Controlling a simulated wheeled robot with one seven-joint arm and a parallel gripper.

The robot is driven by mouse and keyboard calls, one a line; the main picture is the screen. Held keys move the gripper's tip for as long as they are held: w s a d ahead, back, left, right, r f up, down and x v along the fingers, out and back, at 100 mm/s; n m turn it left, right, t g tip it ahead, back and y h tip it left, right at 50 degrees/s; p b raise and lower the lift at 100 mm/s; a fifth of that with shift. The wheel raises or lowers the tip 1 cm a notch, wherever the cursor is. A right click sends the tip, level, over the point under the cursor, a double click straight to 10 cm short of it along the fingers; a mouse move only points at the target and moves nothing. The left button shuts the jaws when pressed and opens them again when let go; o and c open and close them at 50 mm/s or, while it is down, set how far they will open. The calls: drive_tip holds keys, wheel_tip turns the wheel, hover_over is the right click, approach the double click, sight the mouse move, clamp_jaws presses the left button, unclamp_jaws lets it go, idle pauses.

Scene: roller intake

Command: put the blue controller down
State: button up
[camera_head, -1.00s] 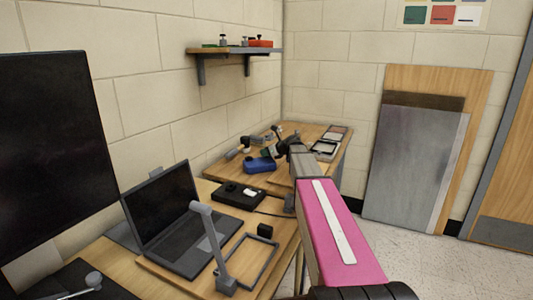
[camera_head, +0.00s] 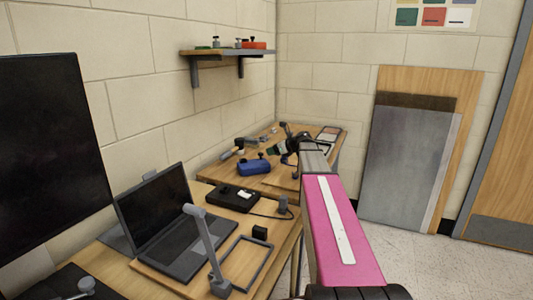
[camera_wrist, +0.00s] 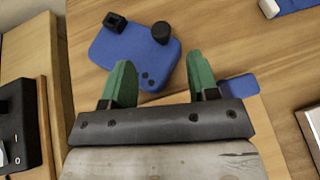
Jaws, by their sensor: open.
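The blue controller (camera_wrist: 132,54) lies on the wooden table, with a black knob and a small black block on its top. In the head view the blue controller (camera_head: 254,167) rests on the far table. My gripper (camera_wrist: 155,75) has two green fingers spread apart with nothing held between them. In the wrist view the fingertips point toward the near edge of the controller, close to it; I cannot tell whether they touch. In the head view my gripper (camera_head: 279,148) is to the right of the controller, partly hidden by my arm.
A black box (camera_head: 234,197) and an open laptop (camera_head: 165,222) sit on the nearer table. A small blue piece (camera_wrist: 239,87) lies right of my gripper. Boards (camera_head: 410,160) lean on the back wall. A shelf (camera_head: 228,51) hangs above the tables.

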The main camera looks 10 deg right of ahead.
drive_tip(key=shift+v, duration=1.45)
